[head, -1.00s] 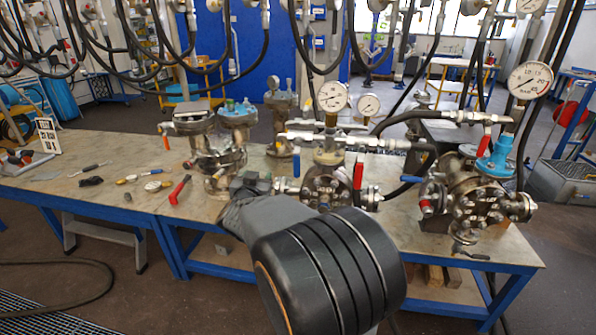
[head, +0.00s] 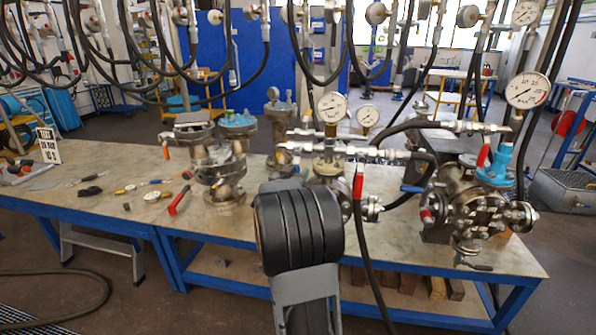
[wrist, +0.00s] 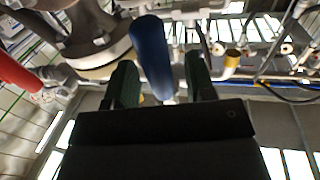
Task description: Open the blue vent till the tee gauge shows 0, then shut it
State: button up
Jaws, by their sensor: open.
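A blue vent handle (wrist: 150,50) shows in the wrist view, between the two green fingers of my gripper (wrist: 160,82). The gripper is open, with a gap on the handle's right side; I cannot tell whether either finger touches it. In the head view my arm hides the gripper and the lower middle vessel. A dial gauge (head: 332,107) stands upright on the middle vessel's fittings, with a smaller gauge (head: 367,116) beside it. I cannot tell which is the tee gauge, and their readings are too small to read surely.
A red handle (head: 358,187) with a black hose is just right of my arm. The right vessel (head: 475,205) carries a blue lever (head: 412,188) and a large gauge (head: 527,90). The left vessel (head: 222,170) and loose tools are on the bench (head: 110,215). Hoses hang overhead.

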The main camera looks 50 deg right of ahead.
jog(key=shift+x, duration=0.95)
grip_shut()
